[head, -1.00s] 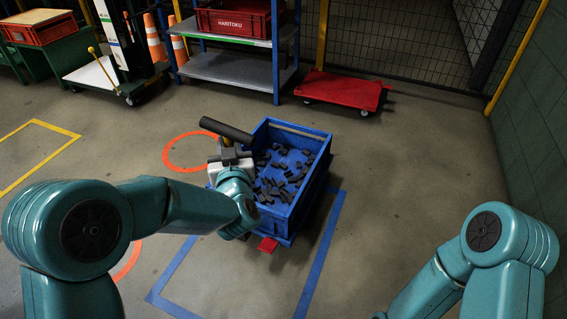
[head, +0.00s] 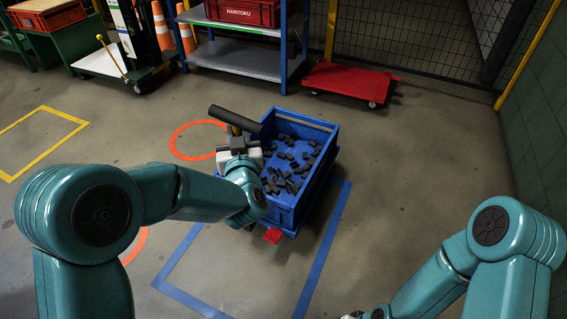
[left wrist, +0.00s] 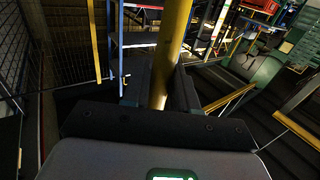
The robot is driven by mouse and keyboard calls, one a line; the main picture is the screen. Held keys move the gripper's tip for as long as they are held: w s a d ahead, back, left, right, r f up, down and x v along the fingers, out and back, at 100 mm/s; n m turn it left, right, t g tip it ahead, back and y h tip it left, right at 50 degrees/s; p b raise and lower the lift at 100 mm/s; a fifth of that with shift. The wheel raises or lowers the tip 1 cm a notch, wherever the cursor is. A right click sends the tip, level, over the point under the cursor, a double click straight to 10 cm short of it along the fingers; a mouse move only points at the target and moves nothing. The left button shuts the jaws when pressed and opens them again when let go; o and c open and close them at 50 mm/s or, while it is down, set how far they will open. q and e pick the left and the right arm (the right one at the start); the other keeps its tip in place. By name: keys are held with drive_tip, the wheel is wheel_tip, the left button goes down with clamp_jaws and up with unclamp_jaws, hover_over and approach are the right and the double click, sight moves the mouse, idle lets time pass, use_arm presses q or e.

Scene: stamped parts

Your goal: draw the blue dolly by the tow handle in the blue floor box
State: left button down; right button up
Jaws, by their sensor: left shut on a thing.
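The blue dolly (head: 284,218) carries a blue, open-topped box with many small dark parts inside. A red piece shows at its near end. Its tow handle has a dark crossbar (head: 236,122) at the box's left side; its yellow pole (left wrist: 172,50) runs between the fingers in the left wrist view. My left gripper (head: 238,148) is shut on the tow handle, just below the crossbar. The blue floor box (head: 329,235) is an outline on the floor; the dolly stands over its far part, its far end beyond the outline.
An orange floor ring (head: 182,154) lies left of the dolly, and a yellow floor outline (head: 62,160) farther left. A red flat trolley (head: 350,80) and a shelf rack (head: 240,60) stand behind. A wall closes the right side. The near part of the blue outline is clear.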

use_arm(q)
drive_tip(key=d, duration=0.1)
drive_tip(key=s+d, duration=0.1)
drive_tip(key=d, duration=0.1)
drive_tip(key=shift+s+d+r, duration=0.15)
drive_tip(key=shift+d+r, duration=0.05)
drive_tip(key=shift+s+f, duration=0.15)
drive_tip(key=shift+s, duration=0.05)
idle(0.6)
